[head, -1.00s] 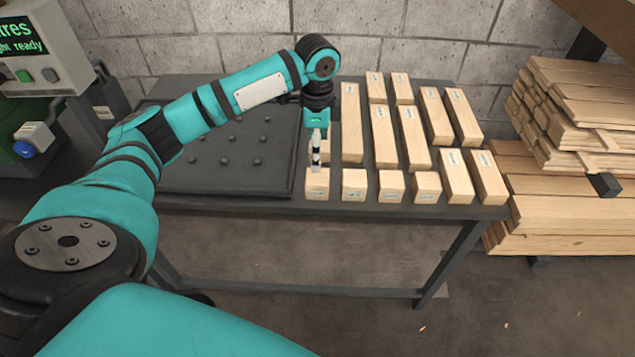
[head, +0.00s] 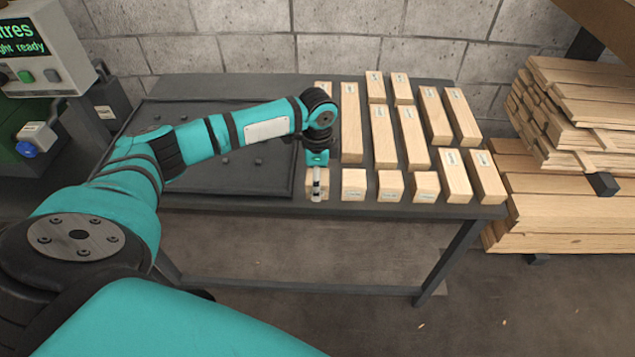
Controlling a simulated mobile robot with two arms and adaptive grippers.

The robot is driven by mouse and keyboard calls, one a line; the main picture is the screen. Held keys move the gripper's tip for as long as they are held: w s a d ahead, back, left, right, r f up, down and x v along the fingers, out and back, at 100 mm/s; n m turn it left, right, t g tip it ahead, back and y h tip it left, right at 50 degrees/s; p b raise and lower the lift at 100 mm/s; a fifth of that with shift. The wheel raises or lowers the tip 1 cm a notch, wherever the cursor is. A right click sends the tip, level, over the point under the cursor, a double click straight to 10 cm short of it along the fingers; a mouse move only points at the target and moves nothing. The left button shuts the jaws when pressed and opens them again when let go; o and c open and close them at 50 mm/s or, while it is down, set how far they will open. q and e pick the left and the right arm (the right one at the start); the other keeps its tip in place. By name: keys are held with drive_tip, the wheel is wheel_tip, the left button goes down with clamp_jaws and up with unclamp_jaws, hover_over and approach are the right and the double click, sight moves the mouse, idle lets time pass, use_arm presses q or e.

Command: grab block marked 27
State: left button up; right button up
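Several pale wooden blocks with small labels stand in rows on the dark table. The labels are too small to read, so I cannot tell which block is marked 27. My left gripper (head: 317,192) points down at the front left block (head: 309,186). Its fingers overlap that block and hide its middle and its label. I cannot tell whether the fingers touch it or how far apart they are. The neighbouring front blocks (head: 354,183) stand clear to the right. My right gripper is out of view.
The dark table (head: 250,206) also bears a dark studded mat (head: 215,181) on the left, partly under my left arm. Stacked planks (head: 560,215) stand right of the table. A control box (head: 60,50) is at far left. A block wall stands behind.

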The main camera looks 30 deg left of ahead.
use_arm(q)
drive_tip(key=c, duration=1.3)
drive_tip(key=shift+r, duration=0.2)
